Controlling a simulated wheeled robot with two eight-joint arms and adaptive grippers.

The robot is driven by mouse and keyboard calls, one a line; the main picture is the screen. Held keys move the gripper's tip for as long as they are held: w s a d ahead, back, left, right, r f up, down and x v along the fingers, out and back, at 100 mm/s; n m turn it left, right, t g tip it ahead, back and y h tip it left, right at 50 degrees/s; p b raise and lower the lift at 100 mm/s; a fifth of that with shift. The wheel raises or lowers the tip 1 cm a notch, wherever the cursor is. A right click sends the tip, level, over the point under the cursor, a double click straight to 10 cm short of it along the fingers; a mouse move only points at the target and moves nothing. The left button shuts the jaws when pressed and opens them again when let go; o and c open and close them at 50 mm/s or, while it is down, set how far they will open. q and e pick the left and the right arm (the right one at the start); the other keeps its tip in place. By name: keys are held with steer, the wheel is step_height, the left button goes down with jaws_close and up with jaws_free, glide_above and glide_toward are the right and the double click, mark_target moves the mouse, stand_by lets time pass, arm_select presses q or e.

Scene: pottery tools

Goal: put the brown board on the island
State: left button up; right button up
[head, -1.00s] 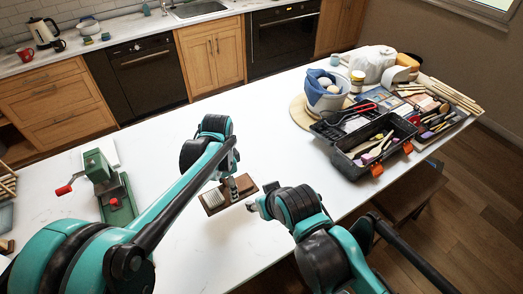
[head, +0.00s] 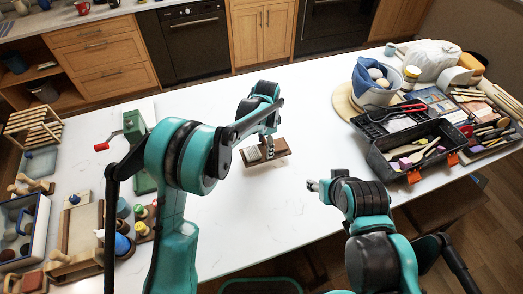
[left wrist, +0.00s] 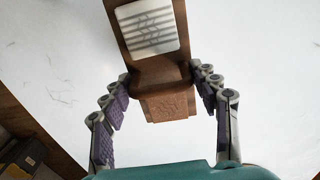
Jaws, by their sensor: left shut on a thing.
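The brown board (head: 281,148) is at my left gripper (head: 268,138), over the middle of the white island (head: 300,110). The board carries a pale ribbed tile (head: 250,154). In the left wrist view the board (left wrist: 182,28) runs up between the fingers of my left gripper (left wrist: 160,76), with the ribbed tile (left wrist: 147,28) on it and a patterned brown block (left wrist: 168,107) nearer me. The fingers are shut on the board. I cannot tell whether its underside touches the island. My right gripper (head: 313,186) is near the front edge, apart from the board; its finger gap is unclear.
A black toolbox (head: 405,145) and a bucket with a blue cloth (head: 375,82) stand on the right. A green press with a red handle (head: 137,135), a framed tray (head: 22,228) and a wooden rack (head: 33,122) crowd the left. The middle is clear.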

mark_target(261, 148)
arm_select(q)
steer(key=shift+w+a+f, duration=0.55)
steer(key=shift+w+a, duration=0.05)
steer(key=shift+a, duration=0.15)
steer(key=shift+a+f, duration=0.1)
steer(key=shift+f, duration=0.1)
steer(key=shift+f+b, duration=0.3)
steer(key=shift+f, duration=1.6)
steer(key=shift+f, duration=0.15)
steer(key=o, duration=1.2)
steer(key=shift+o, duration=0.2)
